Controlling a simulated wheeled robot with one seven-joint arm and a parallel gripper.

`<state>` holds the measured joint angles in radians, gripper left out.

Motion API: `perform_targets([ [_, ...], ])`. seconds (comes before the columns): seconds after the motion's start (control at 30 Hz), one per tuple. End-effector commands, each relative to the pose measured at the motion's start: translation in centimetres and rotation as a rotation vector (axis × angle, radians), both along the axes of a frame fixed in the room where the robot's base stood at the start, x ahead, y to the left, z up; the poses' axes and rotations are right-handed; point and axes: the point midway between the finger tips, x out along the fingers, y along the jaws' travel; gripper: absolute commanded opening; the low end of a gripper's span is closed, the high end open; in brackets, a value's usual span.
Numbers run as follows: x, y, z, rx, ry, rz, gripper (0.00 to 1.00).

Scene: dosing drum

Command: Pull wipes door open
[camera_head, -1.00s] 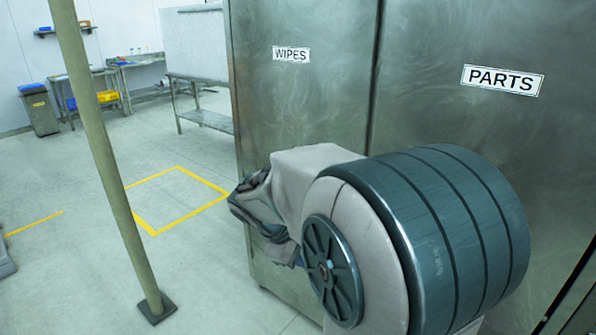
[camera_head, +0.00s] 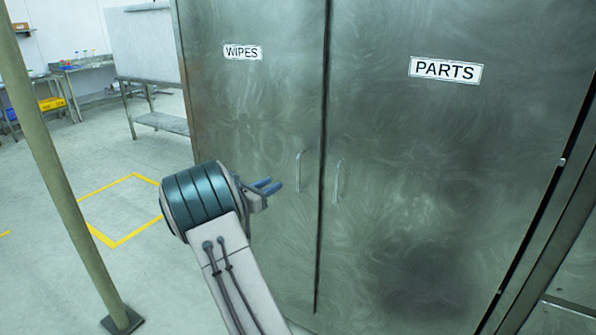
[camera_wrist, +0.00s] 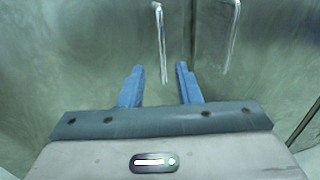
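The wipes door (camera_head: 255,115) is the left metal cabinet door, labelled WIPES (camera_head: 243,52). It is closed, flush beside the parts door (camera_head: 430,150). Its vertical bar handle (camera_head: 299,171) sits near the door's right edge. My gripper (camera_head: 271,186) is left of this handle in the head view, its blue fingers apart and empty. In the wrist view, my gripper (camera_wrist: 157,72) is open, and the wipes handle (camera_wrist: 161,42) appears ahead, between the lines of the two fingers. I see no contact with the handle.
The parts door handle (camera_head: 340,181) is close to the right of the wipes handle and also shows in the wrist view (camera_wrist: 233,35). A post (camera_head: 62,170) stands at the left. The floor with a yellow marked square (camera_head: 112,246) is clear left of the cabinet.

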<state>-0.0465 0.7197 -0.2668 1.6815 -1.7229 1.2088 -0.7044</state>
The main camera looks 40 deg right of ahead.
Motion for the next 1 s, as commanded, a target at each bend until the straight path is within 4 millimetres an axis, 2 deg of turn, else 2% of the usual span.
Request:
perform_targets([
  [0.3, 1.1, -6.6, 0.2, 0.002, -0.002, -0.005, 0.30],
  [0.5, 1.9, -10.1, 0.2, 0.004, -0.003, -0.003, 0.30],
  [0.7, 2.3, -12.0, 0.1, 0.005, -0.004, -0.002, 0.30],
  [1.0, 2.4, -12.3, 0.0, 0.005, -0.003, 0.000, 0.30],
])
